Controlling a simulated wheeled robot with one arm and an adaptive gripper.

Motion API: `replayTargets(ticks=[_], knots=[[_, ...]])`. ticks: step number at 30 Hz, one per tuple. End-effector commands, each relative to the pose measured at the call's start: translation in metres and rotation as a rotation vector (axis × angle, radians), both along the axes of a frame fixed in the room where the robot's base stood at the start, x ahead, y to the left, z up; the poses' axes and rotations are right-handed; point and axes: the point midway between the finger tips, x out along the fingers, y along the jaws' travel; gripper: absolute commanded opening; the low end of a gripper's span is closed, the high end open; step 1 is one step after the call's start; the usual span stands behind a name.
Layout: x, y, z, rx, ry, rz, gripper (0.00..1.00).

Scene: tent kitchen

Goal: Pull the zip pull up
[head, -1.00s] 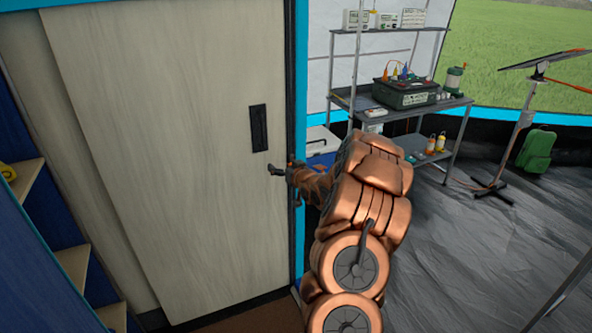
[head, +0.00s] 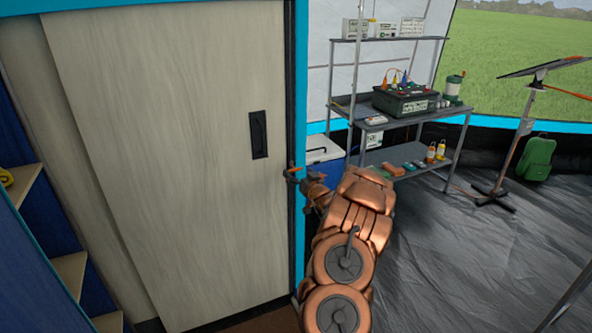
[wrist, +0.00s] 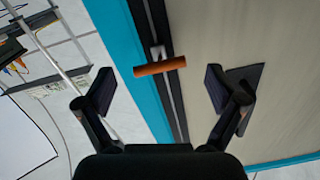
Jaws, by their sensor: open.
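The zip pull (wrist: 160,66) is a small orange bar in the wrist view. It hangs from a grey slider on a dark zip strip (wrist: 178,92) between a blue border and the pale panel. My gripper (wrist: 160,90) is open, with one finger on each side of the pull in the picture and neither touching it. In the head view, my gripper (head: 293,174) is at the panel's right edge, beside the dark strip. A bit of orange shows there, but it is too small to separate clearly from the fingers.
The pale panel (head: 180,160) has a dark recessed handle (head: 258,134). To the right stands a metal shelf (head: 400,185) with a battery box (head: 405,100) and bottles. A blue cooler (head: 322,148) is beside it.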

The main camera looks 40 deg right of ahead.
Motion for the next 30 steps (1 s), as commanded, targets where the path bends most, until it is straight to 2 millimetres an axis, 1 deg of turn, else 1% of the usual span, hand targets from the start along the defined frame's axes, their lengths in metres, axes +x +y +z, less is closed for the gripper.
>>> replayTargets(ticks=[3, 9, 20, 30], knots=[[0.01, -0.004, 0.001, -0.003, -0.001, -0.001, 0.94], [0.02, -0.007, 0.001, -0.001, 0.0, -0.001, 0.94], [0.022, -0.008, 0.001, 0.0, -0.001, -0.001, 0.94], [0.022, -0.008, 0.001, -0.001, 0.0, -0.002, 0.59]])
